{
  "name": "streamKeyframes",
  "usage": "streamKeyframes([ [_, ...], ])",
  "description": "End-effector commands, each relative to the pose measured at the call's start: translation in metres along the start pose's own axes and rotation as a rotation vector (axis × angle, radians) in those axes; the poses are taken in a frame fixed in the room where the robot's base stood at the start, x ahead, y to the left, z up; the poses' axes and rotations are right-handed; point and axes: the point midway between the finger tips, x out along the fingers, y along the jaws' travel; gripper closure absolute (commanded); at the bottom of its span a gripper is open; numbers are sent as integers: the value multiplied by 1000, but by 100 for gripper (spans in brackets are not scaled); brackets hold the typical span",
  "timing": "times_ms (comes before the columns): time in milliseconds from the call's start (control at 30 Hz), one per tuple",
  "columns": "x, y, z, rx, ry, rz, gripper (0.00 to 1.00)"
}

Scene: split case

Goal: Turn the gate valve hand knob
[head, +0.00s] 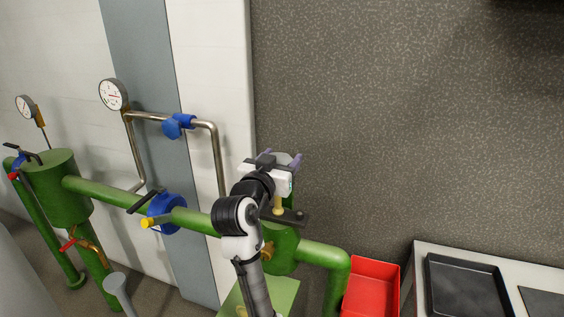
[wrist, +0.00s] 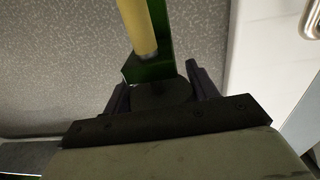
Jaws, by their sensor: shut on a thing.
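My gripper (head: 288,158) is above the right part of the green pipework in the head view, with its purple fingers at the far end. In the wrist view my gripper (wrist: 158,76) has its two dark fingers on either side of a dark rounded piece (wrist: 163,94), which seems to be the hand knob. It is shut on this piece. A green part (wrist: 155,66) and a yellow rod (wrist: 137,28) show just beyond it. In the head view the knob is hidden by my gripper and wrist. A yellow stem (head: 278,205) and a dark flat bar (head: 292,216) show below.
A blue valve (head: 166,212) with a black lever sits on the green pipe (head: 115,195) to the left. A gauge (head: 113,94) and a steel pipe (head: 205,126) stand behind. A red bin (head: 372,285) and a table with a black tray (head: 467,288) are at lower right.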

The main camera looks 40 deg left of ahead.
Motion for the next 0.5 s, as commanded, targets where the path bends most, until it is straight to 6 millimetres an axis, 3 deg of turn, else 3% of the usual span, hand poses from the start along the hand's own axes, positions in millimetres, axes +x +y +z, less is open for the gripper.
streamKeyframes([
  [500, 0, -4, 0, 0, -3, -237, 65],
])
